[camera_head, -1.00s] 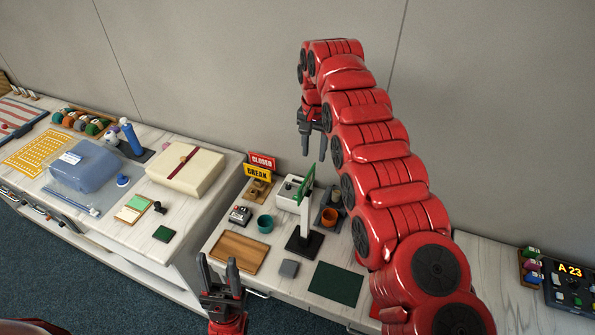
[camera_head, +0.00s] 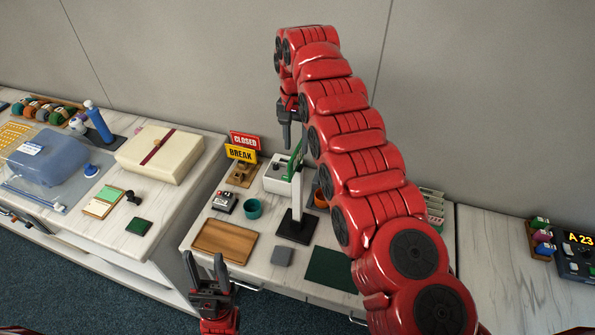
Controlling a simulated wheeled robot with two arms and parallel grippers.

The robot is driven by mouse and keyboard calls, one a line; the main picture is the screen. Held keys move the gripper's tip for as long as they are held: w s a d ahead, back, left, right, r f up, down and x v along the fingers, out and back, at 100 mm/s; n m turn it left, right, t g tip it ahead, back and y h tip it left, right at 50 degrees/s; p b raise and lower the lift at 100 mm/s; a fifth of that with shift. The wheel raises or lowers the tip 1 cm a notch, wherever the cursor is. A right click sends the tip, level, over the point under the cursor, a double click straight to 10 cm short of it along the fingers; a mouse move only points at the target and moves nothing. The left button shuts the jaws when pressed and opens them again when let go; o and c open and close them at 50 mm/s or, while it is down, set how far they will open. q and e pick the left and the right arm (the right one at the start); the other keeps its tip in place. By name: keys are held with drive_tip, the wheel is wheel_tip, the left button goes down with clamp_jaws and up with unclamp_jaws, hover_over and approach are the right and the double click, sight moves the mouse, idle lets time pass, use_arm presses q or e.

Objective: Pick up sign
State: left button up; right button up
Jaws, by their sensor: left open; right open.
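A red CLOSED sign (camera_head: 245,140) and a yellow BREAK sign (camera_head: 241,153) stand upright, one behind the other, at the back left of the lower table. A green sign (camera_head: 296,160), seen nearly edge-on, is at the top of a white post on a black-based stand (camera_head: 297,225). My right gripper (camera_head: 295,148) is open, pointing down close to the green sign; whether it touches is unclear. My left gripper (camera_head: 205,257) is open and empty at the table's front edge, away from the signs.
The table also holds a wooden tray (camera_head: 225,241), a teal cup (camera_head: 253,209), an orange cup (camera_head: 321,197), a grey block (camera_head: 282,256) and a dark green mat (camera_head: 332,269). A cream box (camera_head: 160,155) sits on the left counter. My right arm hides part of the table's right side.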

sight(298, 166)
drive_tip(key=shift+f, duration=0.8)
drive_tip(key=f+p, duration=0.2)
drive_tip(key=f, duration=0.1)
drive_tip(key=shift+d+f, duration=0.15)
drive_tip(key=shift+d, duration=0.05)
drive_tip(key=shift+f, duration=0.35)
drive_tip(key=shift+f+b, duration=0.25)
drive_tip(key=shift+b, duration=0.25)
clamp_jaws()
